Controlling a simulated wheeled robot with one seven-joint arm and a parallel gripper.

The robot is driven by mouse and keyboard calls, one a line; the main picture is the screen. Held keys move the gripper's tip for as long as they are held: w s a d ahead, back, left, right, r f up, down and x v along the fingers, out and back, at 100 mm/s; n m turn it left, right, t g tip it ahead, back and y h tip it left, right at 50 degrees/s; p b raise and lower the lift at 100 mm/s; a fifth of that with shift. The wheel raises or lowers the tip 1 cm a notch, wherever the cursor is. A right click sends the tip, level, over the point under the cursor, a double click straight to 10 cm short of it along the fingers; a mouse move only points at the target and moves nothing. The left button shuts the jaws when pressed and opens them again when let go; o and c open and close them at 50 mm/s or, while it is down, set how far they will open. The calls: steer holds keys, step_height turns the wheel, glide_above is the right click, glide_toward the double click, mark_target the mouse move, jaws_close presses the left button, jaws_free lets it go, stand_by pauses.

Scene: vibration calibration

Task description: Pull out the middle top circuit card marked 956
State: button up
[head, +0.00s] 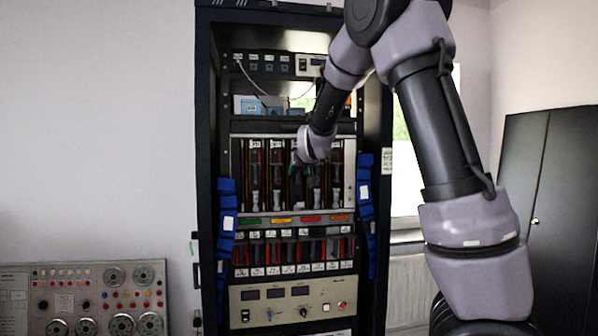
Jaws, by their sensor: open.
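A top row of tall circuit cards (277,187) stands upright in the card bay (236,190) of the black rack. White labels sit at the card tops, but they are too small to read, so I cannot make out 956. The middle top card (297,195) is largely covered by my wrist and gripper; only its lower part shows. My gripper (296,159) is in front of the middle of this row, pointing towards the cards. Its fingers are small and dark here, and it is open. I cannot tell whether it touches a card.
A lower row of shorter cards (272,252) sits under a strip of coloured labels (281,220). Blue bundles (227,222) line both rack sides. A power supply panel (290,300) is below. A control panel (100,300) stands left, a dark cabinet (550,180) right.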

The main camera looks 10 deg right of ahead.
steer(key=shift+w, duration=0.1)
jaws_close()
stand_by(1.4)
